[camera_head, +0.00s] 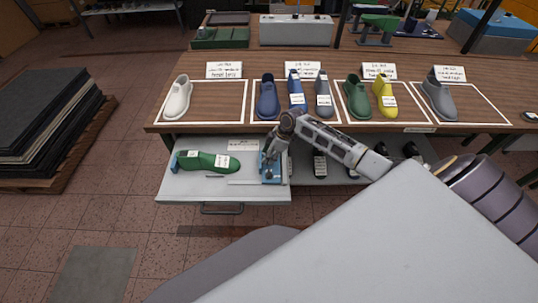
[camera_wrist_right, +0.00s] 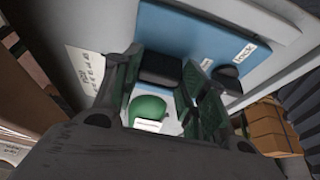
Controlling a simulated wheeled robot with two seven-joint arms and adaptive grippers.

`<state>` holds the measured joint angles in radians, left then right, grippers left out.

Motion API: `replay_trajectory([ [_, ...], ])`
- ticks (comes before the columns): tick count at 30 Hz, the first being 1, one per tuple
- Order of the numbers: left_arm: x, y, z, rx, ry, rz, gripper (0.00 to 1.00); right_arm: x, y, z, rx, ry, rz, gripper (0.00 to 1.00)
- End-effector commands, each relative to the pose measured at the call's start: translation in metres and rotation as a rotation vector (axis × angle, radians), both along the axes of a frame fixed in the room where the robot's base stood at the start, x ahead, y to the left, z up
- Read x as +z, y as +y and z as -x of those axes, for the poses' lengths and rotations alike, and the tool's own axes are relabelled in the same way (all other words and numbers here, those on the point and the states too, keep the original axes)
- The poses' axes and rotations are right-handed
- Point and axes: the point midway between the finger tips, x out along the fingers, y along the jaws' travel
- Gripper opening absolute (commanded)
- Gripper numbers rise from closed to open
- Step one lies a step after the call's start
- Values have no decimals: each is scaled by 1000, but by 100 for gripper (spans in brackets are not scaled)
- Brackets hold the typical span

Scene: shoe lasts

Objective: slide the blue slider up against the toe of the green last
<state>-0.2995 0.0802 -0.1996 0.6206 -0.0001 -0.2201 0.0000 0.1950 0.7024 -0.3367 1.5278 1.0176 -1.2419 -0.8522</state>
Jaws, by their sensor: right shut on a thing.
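My right gripper (camera_head: 273,155) reaches down over the slider. In the right wrist view, the gripper (camera_wrist_right: 160,78) is shut on a black grip block (camera_wrist_right: 160,66) of the slider (camera_wrist_right: 190,30). The green last (camera_wrist_right: 147,109) shows between the fingers. My left gripper is not in view.
A small teal block (camera_head: 174,162) stands at the last's left end. A dark knob (camera_wrist_right: 227,75) sits on the slider. The wooden table (camera_head: 300,130) behind holds several shoe lasts in white outlined areas. More lasts stand below it, right of the slider.

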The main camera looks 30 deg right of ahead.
Motion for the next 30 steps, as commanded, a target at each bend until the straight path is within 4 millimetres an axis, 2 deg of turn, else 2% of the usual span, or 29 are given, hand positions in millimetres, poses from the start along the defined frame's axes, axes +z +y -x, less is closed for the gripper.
replay_trajectory([
  [1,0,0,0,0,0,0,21,-1,0,1,-1,2,1,21],
  [6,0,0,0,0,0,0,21,-1,0,1,-1,2,1,0],
  [14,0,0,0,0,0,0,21,-2,7,-4,-1,2,1,0],
  [30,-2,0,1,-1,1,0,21,-2,65,-39,-3,4,-1,0],
])
